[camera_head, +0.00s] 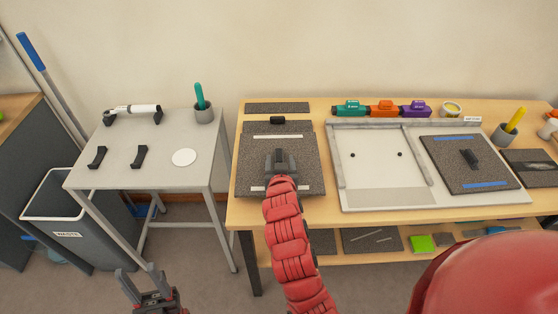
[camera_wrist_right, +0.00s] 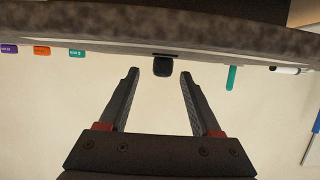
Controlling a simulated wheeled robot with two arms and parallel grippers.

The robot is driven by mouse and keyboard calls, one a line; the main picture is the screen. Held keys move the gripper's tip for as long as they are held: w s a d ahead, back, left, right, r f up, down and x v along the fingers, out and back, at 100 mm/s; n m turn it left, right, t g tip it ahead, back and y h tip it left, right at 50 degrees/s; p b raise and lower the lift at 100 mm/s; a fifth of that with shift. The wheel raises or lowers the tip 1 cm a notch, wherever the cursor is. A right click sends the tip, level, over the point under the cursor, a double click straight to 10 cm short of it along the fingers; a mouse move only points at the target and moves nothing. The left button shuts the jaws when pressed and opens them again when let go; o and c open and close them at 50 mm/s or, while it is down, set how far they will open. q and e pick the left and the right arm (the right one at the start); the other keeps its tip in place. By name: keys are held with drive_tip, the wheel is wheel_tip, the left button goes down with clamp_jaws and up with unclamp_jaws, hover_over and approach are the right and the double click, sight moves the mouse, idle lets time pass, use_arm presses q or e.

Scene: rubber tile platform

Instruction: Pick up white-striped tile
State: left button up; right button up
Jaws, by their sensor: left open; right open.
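The white-striped tile (camera_head: 304,150) is a dark speckled slab on the wooden table, with a white stripe near its far edge and another near its near edge. A small black block (camera_head: 278,120) sits at its far edge. My right gripper (camera_head: 282,158) is over the middle of the tile and hides part of it. In the right wrist view its fingers (camera_wrist_right: 158,78) are open and empty, with a black block (camera_wrist_right: 163,67) beyond the gap and a speckled slab edge (camera_wrist_right: 100,32) across the top. My left gripper (camera_head: 142,278) is open, low and away from the tables.
Right of the tile stands a white framed board (camera_head: 385,197) bearing a blue-striped tile (camera_head: 450,174). Teal, orange and purple tubes (camera_head: 385,108) line the back. A grey side table (camera_head: 130,180) holds a cup and black brackets. A bin (camera_head: 60,205) stands left.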

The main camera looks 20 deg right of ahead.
sight(279, 157)
drive_tip(key=shift+p+x, duration=0.4)
drive_tip(key=shift+x, duration=1.5)
drive_tip(key=shift+a, duration=0.1)
clamp_jaws()
